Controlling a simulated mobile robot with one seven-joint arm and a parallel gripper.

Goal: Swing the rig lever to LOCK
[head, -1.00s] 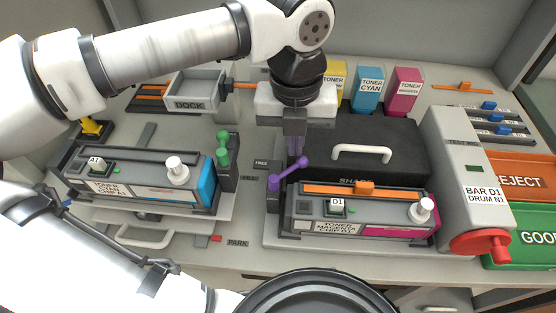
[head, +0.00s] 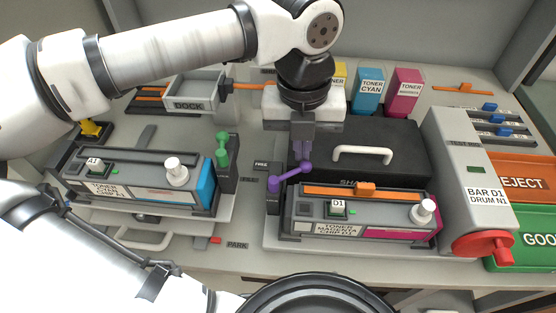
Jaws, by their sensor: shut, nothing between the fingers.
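The purple lever (head: 289,176) stands at the left end of the right-hand cartridge rig (head: 286,227). Its arm slants up to the right from its pivot to a round knob. A FREE label (head: 261,164) is left of it; I cannot make out a LOCK label. My gripper (head: 303,160) points down, shut and empty, with its fingertips at the lever's knob; they look to be touching, but I cannot be sure. A green lever (head: 222,150) stands upright beside the left-hand cartridge rig (head: 75,187).
A magenta toner cartridge labelled D1 (head: 375,214) lies in the right rig, with an orange slider (head: 365,189) behind it. A grey tester with a red knob (head: 484,244) stands right.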

